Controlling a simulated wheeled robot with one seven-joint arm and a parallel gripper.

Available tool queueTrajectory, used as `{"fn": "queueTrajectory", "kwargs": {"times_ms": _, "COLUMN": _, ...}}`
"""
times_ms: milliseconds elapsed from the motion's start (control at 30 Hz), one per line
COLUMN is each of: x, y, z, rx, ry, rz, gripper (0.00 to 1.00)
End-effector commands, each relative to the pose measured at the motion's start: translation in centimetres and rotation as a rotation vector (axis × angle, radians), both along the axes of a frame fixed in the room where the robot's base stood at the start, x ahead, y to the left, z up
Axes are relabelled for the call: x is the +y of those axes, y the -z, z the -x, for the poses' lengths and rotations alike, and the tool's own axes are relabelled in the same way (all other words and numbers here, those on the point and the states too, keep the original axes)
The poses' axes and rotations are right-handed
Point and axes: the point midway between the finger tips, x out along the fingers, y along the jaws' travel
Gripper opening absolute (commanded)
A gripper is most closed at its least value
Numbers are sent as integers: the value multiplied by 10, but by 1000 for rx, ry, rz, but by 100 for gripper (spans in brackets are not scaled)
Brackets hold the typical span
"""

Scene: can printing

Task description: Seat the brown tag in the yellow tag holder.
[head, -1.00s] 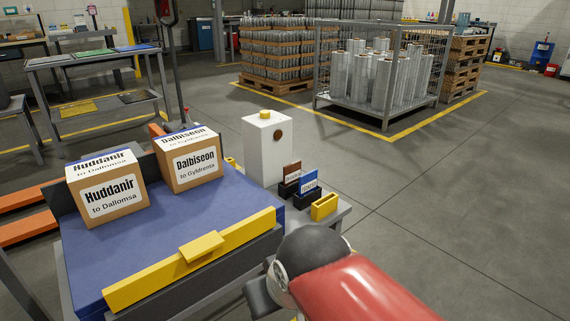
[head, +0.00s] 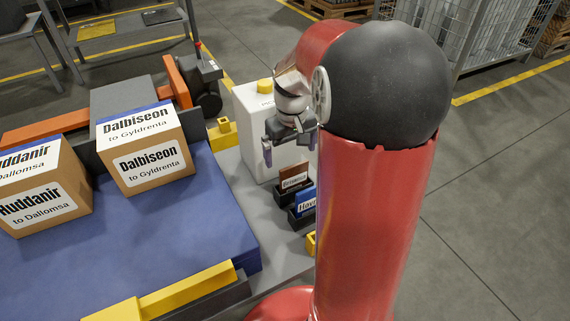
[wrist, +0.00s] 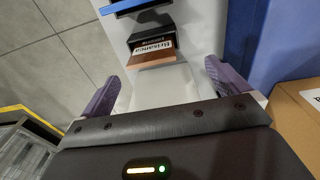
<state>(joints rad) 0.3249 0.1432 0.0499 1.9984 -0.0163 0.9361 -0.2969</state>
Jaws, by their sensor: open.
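The brown tag (head: 293,171) stands upright in a black holder (head: 290,190) beside a white box. It also shows in the wrist view (wrist: 152,60), label visible, just beyond my fingertips. My gripper (head: 290,150) is open and empty, pointing down above the brown tag. In the wrist view its purple-tipped fingers (wrist: 160,84) lie to either side of the tag's line, apart from it. The yellow tag holder (head: 311,243) is mostly hidden behind my red arm; only a left sliver shows. I cannot see its slot.
A blue tag (head: 307,201) stands in another black holder, between the brown tag and the yellow holder. The white box (head: 253,130) with a yellow top knob stands close to my gripper. Two labelled cartons (head: 150,165) sit on the blue surface (head: 190,240) at left.

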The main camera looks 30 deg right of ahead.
Motion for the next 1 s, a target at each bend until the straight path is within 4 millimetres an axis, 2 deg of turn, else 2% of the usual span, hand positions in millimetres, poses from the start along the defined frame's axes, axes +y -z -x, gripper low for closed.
{"fn": "queueTrajectory", "kwargs": {"times_ms": 100, "x": -17, "y": 19, "z": -13, "rx": 43, "ry": -1, "rz": -16, "gripper": 100}}
{"fn": "queueTrajectory", "kwargs": {"times_ms": 233, "x": -24, "y": 31, "z": -18, "rx": 60, "ry": -3, "rz": -23, "gripper": 100}}
{"fn": "queueTrajectory", "kwargs": {"times_ms": 567, "x": -23, "y": 69, "z": -18, "rx": 64, "ry": -5, "rz": -24, "gripper": 100}}
{"fn": "queueTrajectory", "kwargs": {"times_ms": 800, "x": -22, "y": 103, "z": -18, "rx": 63, "ry": -3, "rz": -24, "gripper": 100}}
{"fn": "queueTrajectory", "kwargs": {"times_ms": 1000, "x": -22, "y": 107, "z": -19, "rx": 60, "ry": -3, "rz": -23, "gripper": 100}}
